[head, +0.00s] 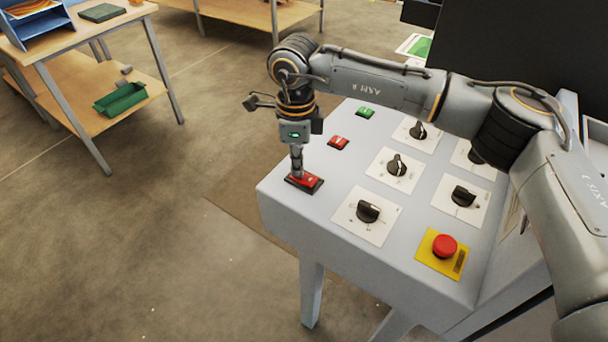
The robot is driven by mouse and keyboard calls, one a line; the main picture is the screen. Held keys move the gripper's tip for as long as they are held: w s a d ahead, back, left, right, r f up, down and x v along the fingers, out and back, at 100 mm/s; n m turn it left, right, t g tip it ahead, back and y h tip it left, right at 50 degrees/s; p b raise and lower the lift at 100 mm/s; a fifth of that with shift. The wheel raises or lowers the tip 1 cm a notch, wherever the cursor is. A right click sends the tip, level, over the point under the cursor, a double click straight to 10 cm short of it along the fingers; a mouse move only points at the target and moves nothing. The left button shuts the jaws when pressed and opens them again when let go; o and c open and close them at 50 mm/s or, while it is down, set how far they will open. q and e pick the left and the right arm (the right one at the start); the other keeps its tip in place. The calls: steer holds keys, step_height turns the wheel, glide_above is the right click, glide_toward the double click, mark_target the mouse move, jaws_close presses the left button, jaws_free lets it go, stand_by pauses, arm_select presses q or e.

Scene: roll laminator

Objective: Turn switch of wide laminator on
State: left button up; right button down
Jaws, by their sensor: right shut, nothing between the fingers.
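The wide laminator's control panel (325,218) is a light grey sloped box on legs. A red rocker switch (312,186) in a dark frame sits near its left edge. My right gripper (297,174) is shut and points down, its fingertips at the left part of this switch. They appear to touch it, and they hide part of it. A smaller red switch (338,143) and a green switch (365,112) sit further back in the same row. I cannot tell from this view which way the red rocker is tipped. My left gripper is not in view.
Several black rotary knobs (368,211) on white plates and a red emergency button (444,246) on a yellow plate stand right of the switches. A wooden table (60,52) with a green bin (121,99) stands at the far left. The floor between is clear.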

steer(key=shift+r+p, duration=1.3)
steer(key=shift+r, duration=2.15)
